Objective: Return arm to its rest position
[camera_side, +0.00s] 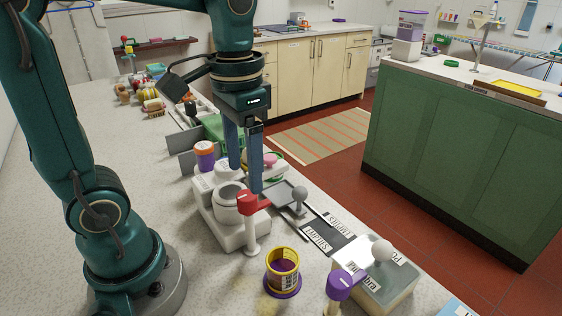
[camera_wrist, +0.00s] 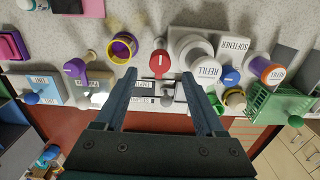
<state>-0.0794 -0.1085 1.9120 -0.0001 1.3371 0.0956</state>
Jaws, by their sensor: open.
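My gripper (camera_side: 245,182) hangs over the stone counter in the side view, with its two blue fingers pointing down and spread apart. Nothing shows between them. The fingers are near a white block with a round opening (camera_side: 229,228) and a red-topped white post (camera_side: 254,204); whether they touch either cannot be told. In the wrist view the gripper (camera_wrist: 158,76) is also open and empty.
A yellow-rimmed purple cup (camera_side: 282,268) and a purple-topped post (camera_side: 341,286) stand at the front. A grey plate with a white knob (camera_side: 383,252) is at the right. An orange-lidded purple jar (camera_side: 204,155) stands behind. The counter (camera_side: 160,200) is bare between my base and the white block.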

